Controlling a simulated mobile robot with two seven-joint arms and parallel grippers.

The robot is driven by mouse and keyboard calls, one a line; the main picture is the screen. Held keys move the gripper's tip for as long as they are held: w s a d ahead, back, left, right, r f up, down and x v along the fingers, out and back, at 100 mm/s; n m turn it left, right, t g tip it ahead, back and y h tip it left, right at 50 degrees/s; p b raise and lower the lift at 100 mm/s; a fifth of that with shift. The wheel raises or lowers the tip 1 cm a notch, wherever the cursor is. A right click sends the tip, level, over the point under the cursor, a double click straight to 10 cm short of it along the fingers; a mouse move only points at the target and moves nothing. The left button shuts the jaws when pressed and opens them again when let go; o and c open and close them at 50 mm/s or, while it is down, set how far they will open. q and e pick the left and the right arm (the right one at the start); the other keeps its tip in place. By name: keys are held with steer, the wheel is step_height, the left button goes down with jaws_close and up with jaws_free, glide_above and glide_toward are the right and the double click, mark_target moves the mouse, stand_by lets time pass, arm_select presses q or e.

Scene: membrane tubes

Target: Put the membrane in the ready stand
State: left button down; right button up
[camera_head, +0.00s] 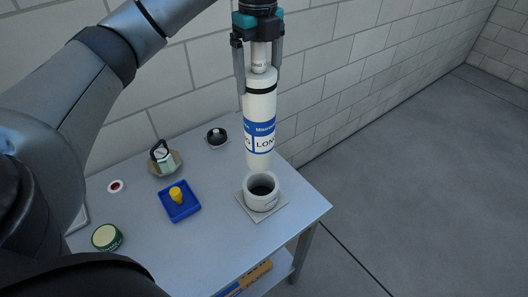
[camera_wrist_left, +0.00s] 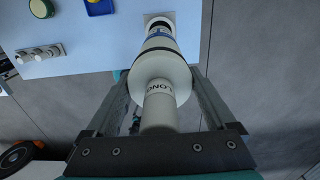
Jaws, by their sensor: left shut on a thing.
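My left gripper (camera_head: 259,52) is shut on the neck of the membrane (camera_head: 261,105), a long white tube with a black ring and a blue and white label reading LONG. The membrane hangs nearly upright, its lower end above and slightly behind the ready stand (camera_head: 262,198), a white round cup with a dark opening on a square plate. The left wrist view shows the membrane (camera_wrist_left: 160,75) between the two fingers, its far end covering part of the stand. I cannot tell whether the tip is clear of the cup rim. My right gripper is not in view.
The stand is near the right end of the grey table (camera_head: 215,240). A blue tray (camera_head: 181,208) with a yellow piece, a green round tin (camera_head: 106,237), a metal item on a round base (camera_head: 164,160) and a black-knobbed item (camera_head: 216,137) are left of it. A block wall is behind.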

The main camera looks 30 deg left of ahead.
mark_target(259, 95)
arm_select(q)
step_height(259, 95, down, 12)
steer(key=shift+r+b, duration=0.2)
steer(key=shift+b, duration=0.15)
steer(key=shift+f, duration=2.65)
jaws_free()
steer(key=shift+f, duration=0.1)
steer(key=shift+r, duration=0.3)
step_height(259, 95, up, 12)
steer(key=shift+f+b, duration=0.1)
steer(key=shift+b, duration=0.2)
